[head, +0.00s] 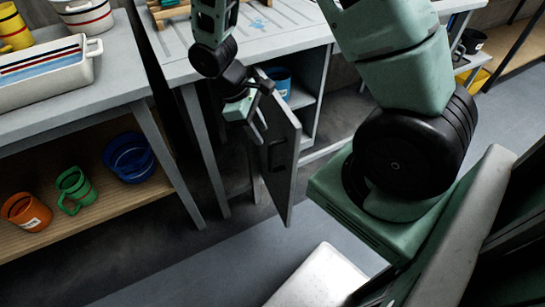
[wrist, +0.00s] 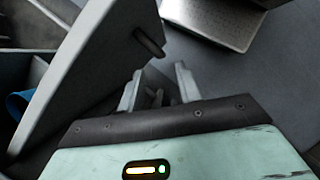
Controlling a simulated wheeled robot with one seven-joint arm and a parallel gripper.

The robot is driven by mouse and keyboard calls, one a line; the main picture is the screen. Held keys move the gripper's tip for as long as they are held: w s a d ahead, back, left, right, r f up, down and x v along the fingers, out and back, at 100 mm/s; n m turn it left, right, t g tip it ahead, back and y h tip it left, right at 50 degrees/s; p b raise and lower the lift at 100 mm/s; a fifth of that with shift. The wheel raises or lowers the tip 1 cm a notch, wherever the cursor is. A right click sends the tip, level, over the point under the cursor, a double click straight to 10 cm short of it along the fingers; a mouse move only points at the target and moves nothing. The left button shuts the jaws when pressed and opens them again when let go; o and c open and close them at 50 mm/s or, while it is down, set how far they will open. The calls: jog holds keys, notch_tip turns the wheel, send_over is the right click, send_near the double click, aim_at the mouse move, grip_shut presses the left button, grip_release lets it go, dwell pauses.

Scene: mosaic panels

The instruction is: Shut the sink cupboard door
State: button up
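The sink cupboard door (head: 279,165) is a grey panel standing wide open, jutting out from the cupboard under the sink counter. A dark handle (head: 277,154) is on its outer face. In the wrist view the door (wrist: 85,70) fills the left side, with its handle (wrist: 149,43) near the top middle. My gripper (head: 257,130) is beside the door's outer face, close to its upper part. In the wrist view the fingers of my gripper (wrist: 158,88) are apart with nothing held between them. I cannot tell whether the gripper touches the door.
A blue pot (head: 279,82) stands inside the open cupboard (head: 309,103). On the left, a bench (head: 105,83) holds striped dishes, with orange, green and blue vessels on its lower shelf (head: 100,207). Grey floor (head: 215,260) is clear in front of the door.

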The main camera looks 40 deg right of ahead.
jog(key=b, duration=0.1)
send_over(273, 170)
notch_tip(273, 170, down, 9)
jog(key=shift+f, duration=0.2)
jog(key=shift+d, duration=0.1)
grip_shut()
